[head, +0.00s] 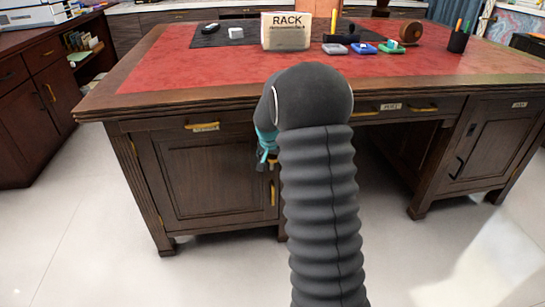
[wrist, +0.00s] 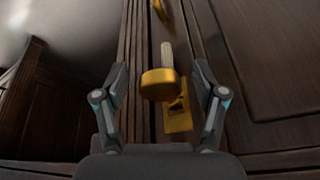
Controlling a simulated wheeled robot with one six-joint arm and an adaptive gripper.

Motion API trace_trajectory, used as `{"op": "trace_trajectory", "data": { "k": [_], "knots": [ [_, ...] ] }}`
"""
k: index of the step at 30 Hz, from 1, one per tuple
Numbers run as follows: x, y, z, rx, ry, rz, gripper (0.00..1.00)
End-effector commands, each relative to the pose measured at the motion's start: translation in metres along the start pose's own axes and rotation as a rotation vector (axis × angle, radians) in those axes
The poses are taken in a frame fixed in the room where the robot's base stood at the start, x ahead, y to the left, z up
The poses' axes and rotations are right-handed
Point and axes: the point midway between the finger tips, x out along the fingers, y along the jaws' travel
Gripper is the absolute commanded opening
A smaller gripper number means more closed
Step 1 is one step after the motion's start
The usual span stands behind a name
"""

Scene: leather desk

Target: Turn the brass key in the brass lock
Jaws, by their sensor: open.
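In the wrist view, a brass piece with a wide rounded head (wrist: 158,84) and a pale shaft, which looks like the key, stands between the two fingers. A brass lock plate (wrist: 178,118) on the dark wood lies just behind and below it. Whether the key sits in the lock is not clear. My gripper (wrist: 159,68) is open, with one finger on each side of the key and a gap on both sides. In the head view, my gripper (head: 266,143) is at the left cabinet's door edge, mostly hidden by my arm; a bit of brass (head: 272,161) shows below it.
A brass door handle (head: 274,192) is below the gripper, at the cabinet door (head: 205,185). A drawer with a brass pull (head: 202,126) is above. The red leather desktop (head: 200,62) carries a rack box (head: 286,31) and small items. The floor in front is clear.

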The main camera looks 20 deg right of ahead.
Motion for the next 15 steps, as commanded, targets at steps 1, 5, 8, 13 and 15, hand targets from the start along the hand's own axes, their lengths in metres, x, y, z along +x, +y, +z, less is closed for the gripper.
{"op": "trace_trajectory", "data": {
  "k": [1,5,8,13,15],
  "knots": [
    [0.0003,0.0001,-0.0001,0.0,0.0,0.0,0.71],
    [0.0002,0.0001,0.0,0.0,0.0,0.0,0.71],
    [0.0001,0.0001,0.0001,0.0,0.0,0.0,0.53],
    [0.0001,0.0001,0.0001,0.0,0.0,0.0,0.11],
    [0.0001,0.0001,0.0002,0.0,0.0,0.0,0.05]
  ]
}}
